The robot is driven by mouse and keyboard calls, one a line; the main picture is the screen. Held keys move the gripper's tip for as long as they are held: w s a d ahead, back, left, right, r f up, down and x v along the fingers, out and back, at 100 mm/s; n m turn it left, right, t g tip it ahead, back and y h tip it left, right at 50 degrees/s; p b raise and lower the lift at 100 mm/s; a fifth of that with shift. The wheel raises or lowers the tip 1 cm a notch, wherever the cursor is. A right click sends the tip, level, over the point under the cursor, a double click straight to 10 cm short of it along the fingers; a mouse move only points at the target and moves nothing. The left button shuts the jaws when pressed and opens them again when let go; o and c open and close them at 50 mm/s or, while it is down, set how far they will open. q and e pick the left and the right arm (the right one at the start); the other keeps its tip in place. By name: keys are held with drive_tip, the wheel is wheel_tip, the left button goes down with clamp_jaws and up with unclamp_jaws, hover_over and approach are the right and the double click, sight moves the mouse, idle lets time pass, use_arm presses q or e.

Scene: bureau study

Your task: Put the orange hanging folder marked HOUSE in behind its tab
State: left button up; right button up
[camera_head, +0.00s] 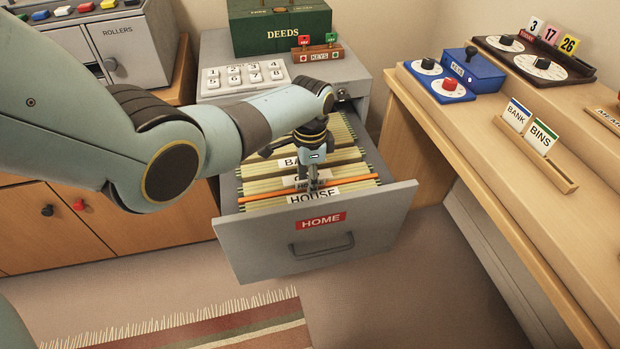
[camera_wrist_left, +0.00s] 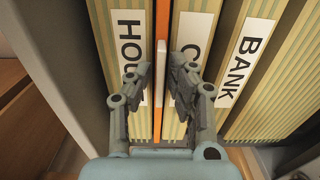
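The orange hanging folder (camera_head: 354,184) is down among the cream folders in the open drawer (camera_head: 375,215). It lies just behind the white HOUSE tab (camera_head: 305,198), nearest the drawer front. In the left wrist view the orange folder (camera_wrist_left: 161,125) stands on edge between the HOUSE tab (camera_wrist_left: 128,45) and a tab starting with C (camera_wrist_left: 190,65). My left gripper (camera_head: 313,188) points down over it. Its fingers (camera_wrist_left: 161,75) are apart, one each side of the folder, with a small gap visible. A small pale piece shows between them. My right gripper is not in view.
A BANK tab (camera_wrist_left: 243,65) is farther back in the drawer. The front bears a red HOME label (camera_head: 321,220). A keypad (camera_head: 243,77) and a green DEEDS box (camera_head: 280,28) are on the cabinet top. A wooden desk (camera_head: 480,120) stands at the right.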

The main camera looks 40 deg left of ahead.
use_arm(q)
drive_tip(key=o, duration=0.3)
wheel_tip(320, 180, up, 12)
idle(0.6)
